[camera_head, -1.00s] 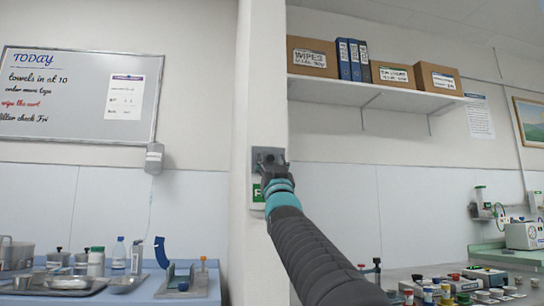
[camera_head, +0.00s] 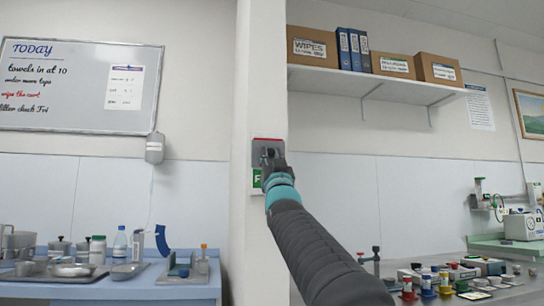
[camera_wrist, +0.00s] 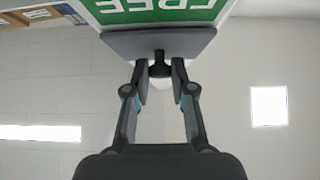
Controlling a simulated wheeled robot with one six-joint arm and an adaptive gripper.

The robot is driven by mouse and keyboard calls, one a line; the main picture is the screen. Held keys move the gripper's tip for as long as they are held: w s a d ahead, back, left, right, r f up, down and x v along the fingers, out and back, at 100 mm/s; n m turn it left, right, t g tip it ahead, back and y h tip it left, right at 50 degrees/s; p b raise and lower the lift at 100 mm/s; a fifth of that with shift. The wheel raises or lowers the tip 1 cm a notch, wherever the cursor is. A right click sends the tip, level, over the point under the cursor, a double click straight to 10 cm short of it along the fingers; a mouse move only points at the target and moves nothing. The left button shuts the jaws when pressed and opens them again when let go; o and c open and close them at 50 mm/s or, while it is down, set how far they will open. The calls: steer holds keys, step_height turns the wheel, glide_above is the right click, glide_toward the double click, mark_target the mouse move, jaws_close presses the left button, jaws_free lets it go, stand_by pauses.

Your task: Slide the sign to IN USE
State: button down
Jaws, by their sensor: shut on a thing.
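The sign is on the white pillar in the head view. Its green part with white lettering (camera_head: 257,180) shows low down, partly behind my gripper. A thin red strip (camera_head: 268,140) shows along the top. Between them is a grey sliding plate (camera_head: 260,148) with a dark knob. In the wrist view the green part (camera_wrist: 160,9) reads FREE upside down, and the grey plate's edge (camera_wrist: 130,43) lies beside it. My gripper (camera_wrist: 160,75) is shut on the knob (camera_wrist: 160,66), one finger on each side. It also shows in the head view (camera_head: 271,160), covering part of the plate.
A whiteboard (camera_head: 80,85) hangs to the left, with a grey dispenser (camera_head: 154,148) by it. A shelf with boxes (camera_head: 375,88) is at upper right. A blue table (camera_head: 180,292) at lower left and a bench at lower right hold many items. The air around the sign is clear.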

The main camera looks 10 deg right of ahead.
step_height(320, 180, down, 7)
steer(key=b, duration=0.5)
steer(key=shift+f+b, duration=0.2)
steer(key=shift+b, duration=0.1)
steer(key=c, duration=1)
jaws_free()
steer(key=shift+s, duration=0.1)
steer(key=v, duration=1.1)
steer(key=shift+s+f, duration=0.25)
steer(key=shift+f, duration=0.05)
